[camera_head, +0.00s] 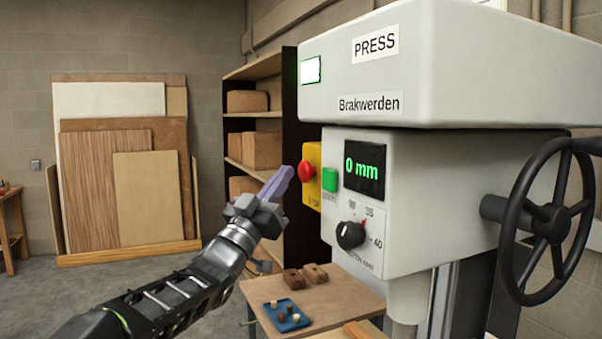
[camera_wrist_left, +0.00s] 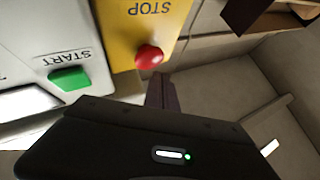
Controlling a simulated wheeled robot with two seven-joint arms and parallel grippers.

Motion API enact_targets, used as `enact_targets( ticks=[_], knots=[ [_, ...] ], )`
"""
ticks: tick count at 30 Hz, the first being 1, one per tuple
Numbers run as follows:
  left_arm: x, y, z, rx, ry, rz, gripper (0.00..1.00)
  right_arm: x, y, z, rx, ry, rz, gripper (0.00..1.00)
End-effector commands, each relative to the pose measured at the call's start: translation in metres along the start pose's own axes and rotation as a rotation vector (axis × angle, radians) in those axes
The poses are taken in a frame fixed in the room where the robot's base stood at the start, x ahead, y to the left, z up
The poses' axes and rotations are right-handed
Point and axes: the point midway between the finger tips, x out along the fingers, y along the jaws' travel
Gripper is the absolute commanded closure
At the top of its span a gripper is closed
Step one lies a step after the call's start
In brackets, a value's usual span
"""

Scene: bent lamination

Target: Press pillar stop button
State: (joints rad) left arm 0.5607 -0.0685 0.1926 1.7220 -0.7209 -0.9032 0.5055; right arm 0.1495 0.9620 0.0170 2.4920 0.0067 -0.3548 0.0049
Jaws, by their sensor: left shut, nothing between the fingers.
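The red stop button (camera_head: 306,172) sits on a yellow panel (camera_head: 312,196) on the left side of the grey press head. It also shows in the left wrist view (camera_wrist_left: 149,57), below the word STOP. My left gripper (camera_head: 287,173) is shut and empty, its purple fingertips just left of the red button in the head view. In the left wrist view the fingers (camera_wrist_left: 161,92) point toward the button, just below it. I cannot tell whether they touch it. My right gripper is not in view.
A green start button (camera_head: 330,180) is beside the yellow panel, with a display (camera_head: 364,166) reading 0 mm and a black knob (camera_head: 350,235). A black handwheel (camera_head: 548,222) is at right. A small table (camera_head: 345,297) with a blue tray (camera_head: 268,311) stands below.

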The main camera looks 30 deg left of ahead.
Motion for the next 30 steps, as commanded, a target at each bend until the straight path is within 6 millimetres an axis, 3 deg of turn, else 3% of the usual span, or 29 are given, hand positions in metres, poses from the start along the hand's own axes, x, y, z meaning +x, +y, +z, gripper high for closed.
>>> enact_targets(
  ticks=[30],
  knots=[
    [0.0061,0.0044,0.0041,0.000,0.000,0.000,1.00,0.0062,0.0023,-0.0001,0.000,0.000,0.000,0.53]
  ],
)
